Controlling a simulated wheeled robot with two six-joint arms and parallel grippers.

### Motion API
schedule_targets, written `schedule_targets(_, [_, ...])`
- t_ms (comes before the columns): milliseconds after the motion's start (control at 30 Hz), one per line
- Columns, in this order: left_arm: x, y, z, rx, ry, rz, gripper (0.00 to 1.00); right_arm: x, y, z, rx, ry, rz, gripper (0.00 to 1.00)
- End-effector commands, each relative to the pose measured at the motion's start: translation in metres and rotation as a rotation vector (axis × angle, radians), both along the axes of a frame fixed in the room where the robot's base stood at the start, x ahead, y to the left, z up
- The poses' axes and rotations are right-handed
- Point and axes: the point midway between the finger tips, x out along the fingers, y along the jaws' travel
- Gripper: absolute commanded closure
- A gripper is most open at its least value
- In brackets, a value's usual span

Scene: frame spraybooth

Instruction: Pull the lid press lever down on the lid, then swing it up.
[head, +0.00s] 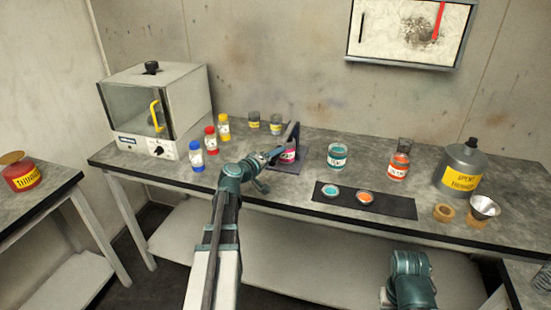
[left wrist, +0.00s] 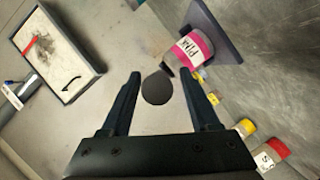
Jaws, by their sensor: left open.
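The lid press (head: 294,134) stands on the workbench as a dark upright frame on a dark base plate, which also shows in the left wrist view (left wrist: 219,28). A can with a pink label (head: 287,156) stands in it; the can also shows in the left wrist view (left wrist: 190,49). My left gripper (head: 276,153) is at the press, in front of the can. In the left wrist view its two fingers are apart, with a dark round knob (left wrist: 157,88), apparently the lever's end, showing between them. I cannot tell whether they touch it. My right gripper is out of view.
Blue, red and yellow bottles (head: 210,140) stand left of the press, near a glass-fronted cabinet (head: 155,105). Right of it are a teal jar (head: 337,156), an orange jar (head: 398,167), a dark mat (head: 392,205) with two small round pieces, and a grey canister (head: 461,165).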

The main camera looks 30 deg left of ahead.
Motion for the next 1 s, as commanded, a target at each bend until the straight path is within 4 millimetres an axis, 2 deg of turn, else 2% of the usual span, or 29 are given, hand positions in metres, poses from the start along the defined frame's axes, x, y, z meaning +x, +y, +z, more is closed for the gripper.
schedule_targets(333, [0.0032,-0.0006,-0.0006,0.0,0.0,0.0,0.38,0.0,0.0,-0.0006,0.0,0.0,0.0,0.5])
schedule_targets(367, [0.0032,-0.0006,-0.0006,0.0,0.0,0.0,0.42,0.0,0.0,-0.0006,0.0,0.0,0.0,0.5])
schedule_targets(600, [0.003,-0.0005,-0.0005,0.0,0.0,0.0,0.85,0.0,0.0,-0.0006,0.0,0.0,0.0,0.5])
schedule_targets(700, [0.003,-0.0005,-0.0005,0.0,0.0,0.0,1.0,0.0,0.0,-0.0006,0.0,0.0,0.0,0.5])
schedule_targets(1000, [0.003,-0.0004,-0.0006,0.0,0.0,0.0,1.0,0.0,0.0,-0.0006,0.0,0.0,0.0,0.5])
